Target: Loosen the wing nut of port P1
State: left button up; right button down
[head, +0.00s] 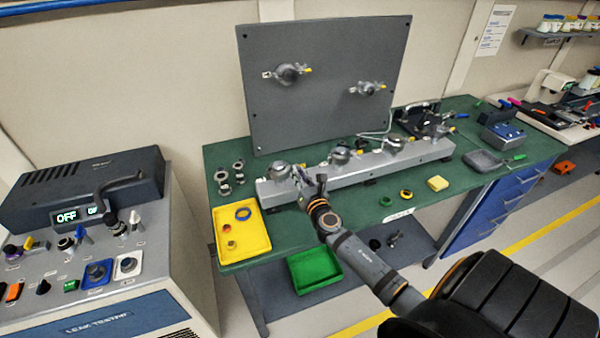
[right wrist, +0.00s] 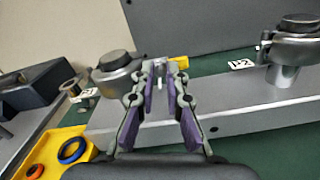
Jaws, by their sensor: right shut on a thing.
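The leftmost port on the grey manifold bar, P1 (head: 281,170), carries a round clamp with a dark cap; it also shows in the right wrist view (right wrist: 117,75). My right gripper (head: 320,182) reaches in from the front right to the right side of this clamp. In the right wrist view its purple-lined fingers (right wrist: 161,70) are closed together on the small metal wing nut beside the clamp. The fingertips hide most of the nut. A yellow piece (right wrist: 178,63) shows just behind the tips. My left gripper is not in view.
The manifold bar (head: 360,171) has more clamped ports to the right, with P2 (right wrist: 290,48) nearest. A yellow tray (head: 230,254) with rings lies at the front left. A grey upright panel (head: 325,85) stands behind.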

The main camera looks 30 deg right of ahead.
jog(key=shift+r+n, duration=0.2)
jog(key=shift+n, duration=0.5)
jog(key=shift+w+n, duration=0.1)
jog(key=shift+n, duration=0.2)
jog(key=c, duration=1.6)
grip_release()
jog(key=shift+o, duration=0.2)
jog(key=shift+f, duration=0.1)
jog(key=v, duration=0.8)
jog(key=shift+d, duration=0.1)
